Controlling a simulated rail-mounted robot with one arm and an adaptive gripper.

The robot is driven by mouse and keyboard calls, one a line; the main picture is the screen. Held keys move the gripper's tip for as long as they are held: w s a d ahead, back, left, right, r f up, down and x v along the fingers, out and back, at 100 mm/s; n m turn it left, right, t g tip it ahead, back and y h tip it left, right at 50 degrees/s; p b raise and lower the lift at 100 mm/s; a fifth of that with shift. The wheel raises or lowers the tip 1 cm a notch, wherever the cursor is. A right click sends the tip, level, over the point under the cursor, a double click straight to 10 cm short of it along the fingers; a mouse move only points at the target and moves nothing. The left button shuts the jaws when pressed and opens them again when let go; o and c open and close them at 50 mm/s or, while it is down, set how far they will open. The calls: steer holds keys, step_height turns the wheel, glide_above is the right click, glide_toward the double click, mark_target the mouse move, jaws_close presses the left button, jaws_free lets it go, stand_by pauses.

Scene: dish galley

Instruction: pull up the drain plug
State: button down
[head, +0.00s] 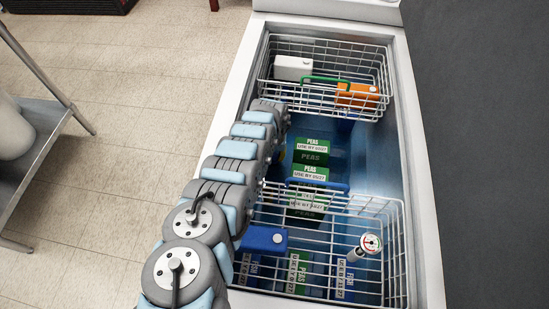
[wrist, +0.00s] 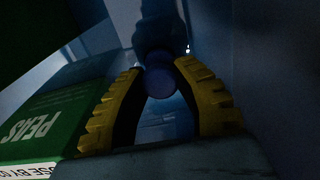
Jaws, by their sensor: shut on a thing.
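My gripper (wrist: 162,74) shows its two yellow ribbed fingers in the wrist view. They are closed around a round blue knob, which looks like the drain plug (wrist: 160,84). The knob sits between the fingertips, low inside the dim chest. A dark blue shape rises behind it; I cannot tell whether it is part of the plug. Whether the plug is seated or lifted is not clear. In the head view my arm reaches down into the chest (head: 434,255) along its left wall, and the gripper's tips and the plug are hidden there.
A green peas box (wrist: 62,112) lies close left of the fingers. Stacked peas boxes (head: 311,157) stand right of my arm. Wire baskets hang at the back (head: 386,62) and front (head: 402,225); a blue box (head: 264,238) and a dial thermometer (head: 371,243) show at the front one.

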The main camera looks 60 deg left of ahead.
mark_target(274, 155)
steer(key=shift+r+p, duration=1.15)
steer(key=shift+p, duration=0.1)
stand_by(0.3)
steer(key=c, duration=0.7)
jaws_free()
step_height(274, 155, up, 12)
steer(key=p, duration=1.2)
